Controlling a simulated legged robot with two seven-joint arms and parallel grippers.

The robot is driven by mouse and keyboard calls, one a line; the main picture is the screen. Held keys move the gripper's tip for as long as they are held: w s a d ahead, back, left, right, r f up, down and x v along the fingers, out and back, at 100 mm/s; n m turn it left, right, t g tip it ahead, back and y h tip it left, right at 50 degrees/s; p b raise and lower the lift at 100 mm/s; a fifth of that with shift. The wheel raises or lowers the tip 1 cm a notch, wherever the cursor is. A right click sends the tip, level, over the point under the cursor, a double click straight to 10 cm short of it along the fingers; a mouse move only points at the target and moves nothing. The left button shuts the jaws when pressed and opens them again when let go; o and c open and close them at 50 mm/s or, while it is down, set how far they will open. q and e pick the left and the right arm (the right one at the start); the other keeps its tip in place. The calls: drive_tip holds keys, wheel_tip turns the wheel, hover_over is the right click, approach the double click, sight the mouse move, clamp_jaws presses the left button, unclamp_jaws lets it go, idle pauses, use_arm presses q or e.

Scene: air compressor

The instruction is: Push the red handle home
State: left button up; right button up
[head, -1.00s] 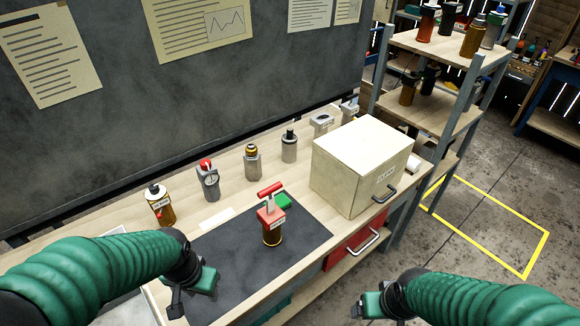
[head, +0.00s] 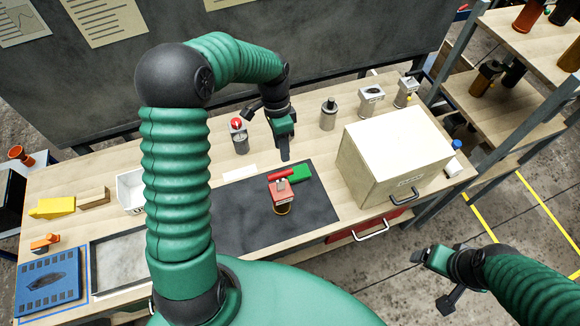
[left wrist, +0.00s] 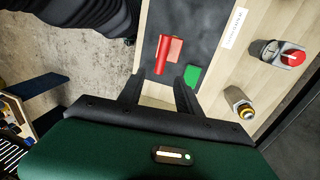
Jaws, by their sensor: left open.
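The red handle (head: 281,175) is a short crossbar on top of a red-capped device (head: 283,192) that stands on the dark mat (head: 240,222). Its height above the body is hard to judge from this steep angle. My left gripper (head: 268,132) is open and empty, above the back edge of the mat, behind and slightly left of the handle. In the left wrist view, the handle (left wrist: 161,55) lies ahead of the spread fingers (left wrist: 158,92), apart from them. My right gripper (head: 438,280) is open and empty at the right, off the bench.
A green block (head: 299,173) sits close to the device's right. A cream box (head: 395,160) stands right of the mat. Grey devices, one with a red button (head: 237,123), line the back. A shallow tray (head: 118,262) and blue panel (head: 50,285) lie left.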

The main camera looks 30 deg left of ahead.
use_arm(q)
drive_tip(key=p, duration=0.1)
hover_over(289, 170)
drive_tip(key=a, duration=0.2)
drive_tip(key=f, duration=0.4)
drive_tip(key=shift+s+d+f, duration=0.2)
drive_tip(key=shift+s+f, duration=0.05)
drive_tip(key=shift+f, duration=0.1)
drive_tip(key=f, duration=0.2)
drive_tip(key=d+f+p, duration=0.1)
drive_tip(key=f, duration=0.3)
drive_tip(key=shift+w+d+f, duration=0.3)
drive_tip(key=shift+f, duration=0.1)
drive_tip(key=shift+s+f, duration=0.2)
drive_tip(key=shift+s, duration=0.15)
drive_tip(key=shift+s+a, duration=0.1)
drive_tip(key=shift+a, duration=0.15)
drive_tip(key=shift+w+f, duration=0.1)
drive_tip(key=shift+w, duration=0.15)
drive_tip(key=c, duration=0.7)
drive_tip(key=shift+d, duration=0.1)
clamp_jaws()
use_arm(e)
drive_tip(key=shift+w+d+r, duration=0.15)
drive_tip(key=shift+w+r, duration=0.05)
drive_tip(key=shift+r, duration=0.4)
drive_tip(key=shift+w+d+r, duration=0.1)
drive_tip(key=shift+w+r, duration=0.1)
drive_tip(key=shift+r, duration=0.4)
drive_tip(key=shift+a, duration=0.1)
